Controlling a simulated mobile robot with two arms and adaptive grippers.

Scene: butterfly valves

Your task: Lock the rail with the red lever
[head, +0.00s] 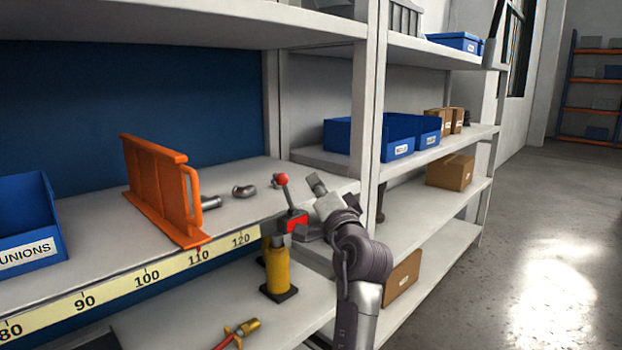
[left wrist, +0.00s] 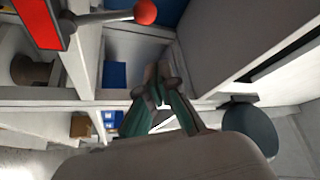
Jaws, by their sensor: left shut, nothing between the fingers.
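The red lever has a red ball knob (head: 282,180) on a grey rod that rises, leaning slightly, from a red block (head: 295,223) at the shelf's front edge. The scale strip, a yellow rail (head: 170,275) with numbers, runs along that edge and ends near the block. My left gripper (head: 318,186) is just right of the lever, apart from the knob, shut and empty. In the left wrist view the knob (left wrist: 145,12) and red block (left wrist: 40,20) show at the top left, beyond the shut fingertips (left wrist: 158,85). My right gripper is out of view.
An orange divider (head: 160,188) stands on the shelf left of the lever, with metal pipe fittings (head: 243,190) behind. A blue bin (head: 28,222) is at far left. A yellow cylinder (head: 278,265) stands below the lever. Blue bins (head: 398,135) sit right; open floor lies beyond.

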